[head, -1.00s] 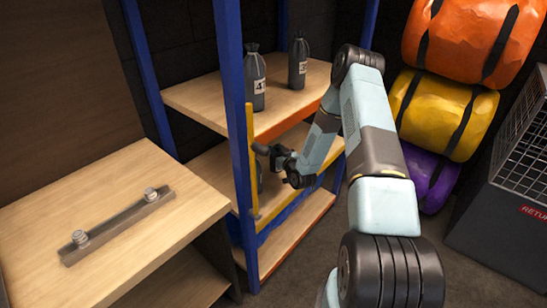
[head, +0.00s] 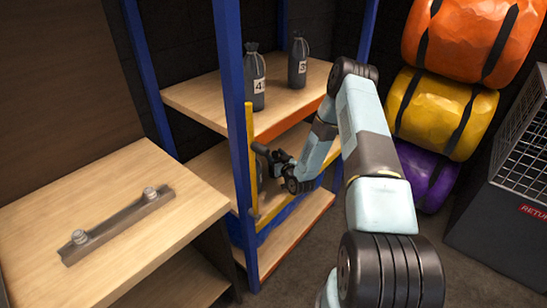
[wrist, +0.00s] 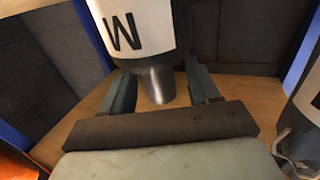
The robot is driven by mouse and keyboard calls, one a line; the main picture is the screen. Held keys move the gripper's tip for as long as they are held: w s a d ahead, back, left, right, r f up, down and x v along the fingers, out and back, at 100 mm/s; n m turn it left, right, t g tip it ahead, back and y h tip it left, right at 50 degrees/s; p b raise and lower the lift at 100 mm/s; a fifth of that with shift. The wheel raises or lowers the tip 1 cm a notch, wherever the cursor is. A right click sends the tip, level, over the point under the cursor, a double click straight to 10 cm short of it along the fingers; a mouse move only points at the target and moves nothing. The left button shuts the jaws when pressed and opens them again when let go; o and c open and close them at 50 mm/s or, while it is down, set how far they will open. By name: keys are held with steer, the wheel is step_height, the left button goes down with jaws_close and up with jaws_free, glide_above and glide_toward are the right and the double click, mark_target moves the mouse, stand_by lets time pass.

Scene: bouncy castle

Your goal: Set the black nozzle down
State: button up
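The black nozzle (wrist: 138,30) is large at the top of the wrist view, with a white lettered label and a narrower grey end (wrist: 158,85). That end lies between the two fingers of my gripper (wrist: 163,82), with a gap visible on both sides. The nozzle cannot be made out clearly there.
A labelled dark item (wrist: 308,95) with a cord stands close at right in the wrist view. Two tied dark bags (head: 255,80) (head: 298,62) stand on the upper shelf (head: 195,95). A grey bar (head: 118,225) lies on the wooden table (head: 60,200); colored rolls (head: 440,115) are stacked at right.

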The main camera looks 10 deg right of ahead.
steer(key=shift+r, duration=0.1)
steer(key=v, duration=1.2)
